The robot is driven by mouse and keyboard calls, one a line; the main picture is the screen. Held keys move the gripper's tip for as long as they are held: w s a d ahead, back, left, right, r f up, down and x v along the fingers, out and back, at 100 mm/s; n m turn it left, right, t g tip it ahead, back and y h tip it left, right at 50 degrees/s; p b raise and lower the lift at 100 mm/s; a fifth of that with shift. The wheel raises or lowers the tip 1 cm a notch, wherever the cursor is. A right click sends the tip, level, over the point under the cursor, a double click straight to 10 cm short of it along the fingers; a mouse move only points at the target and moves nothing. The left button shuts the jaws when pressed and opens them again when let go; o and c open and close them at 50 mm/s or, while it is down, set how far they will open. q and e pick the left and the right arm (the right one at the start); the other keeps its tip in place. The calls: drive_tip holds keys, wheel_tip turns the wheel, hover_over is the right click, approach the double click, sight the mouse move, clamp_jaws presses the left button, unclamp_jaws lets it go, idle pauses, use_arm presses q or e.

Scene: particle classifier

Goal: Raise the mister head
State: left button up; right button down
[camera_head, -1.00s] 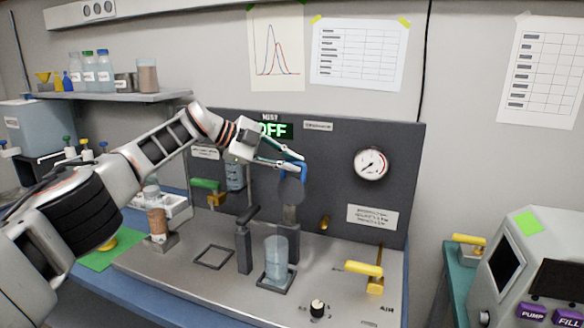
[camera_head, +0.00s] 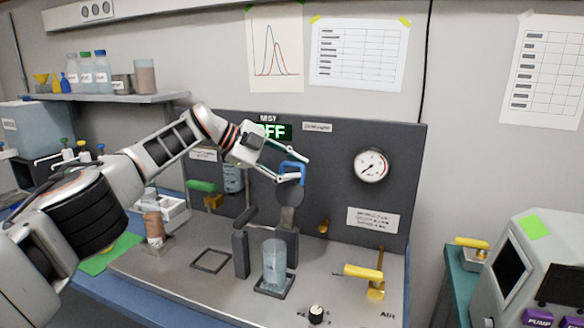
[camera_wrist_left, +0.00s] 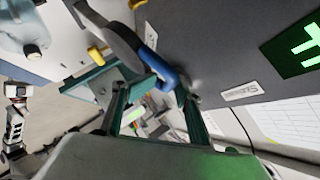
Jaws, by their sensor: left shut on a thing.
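The mister head, a dark round disc (camera_head: 289,194) with a blue handle loop (camera_head: 292,169), stands above a dark post (camera_head: 287,245) at the panel. My left gripper (camera_head: 293,170) has its fingers on either side of the blue handle and is shut on it. In the left wrist view the blue handle (camera_wrist_left: 164,74) lies between the fingertips, with the grey disc beyond it. A clear beaker (camera_head: 274,262) stands below, in front of the post. The green display (camera_head: 278,131) is partly covered by my arm and shows OFF. My right gripper is not in view.
A dark upright lever (camera_head: 241,243) stands left of the beaker. A yellow-handled valve (camera_head: 364,272) and a black knob (camera_head: 316,312) are at the right front. A gauge (camera_head: 370,165) is on the panel. A green-handled valve (camera_head: 203,187) is near my arm.

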use_arm(q)
drive_tip(key=shift+r, duration=0.4)
drive_tip(key=shift+a+r, duration=0.3)
drive_tip(key=shift+a, duration=0.2)
drive_tip(key=v, duration=1.1)
drive_tip(key=shift+f, duration=0.25)
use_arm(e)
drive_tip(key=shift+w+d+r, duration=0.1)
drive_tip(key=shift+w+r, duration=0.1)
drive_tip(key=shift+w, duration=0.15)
use_arm(q)
drive_tip(key=shift+s+a, duration=0.15)
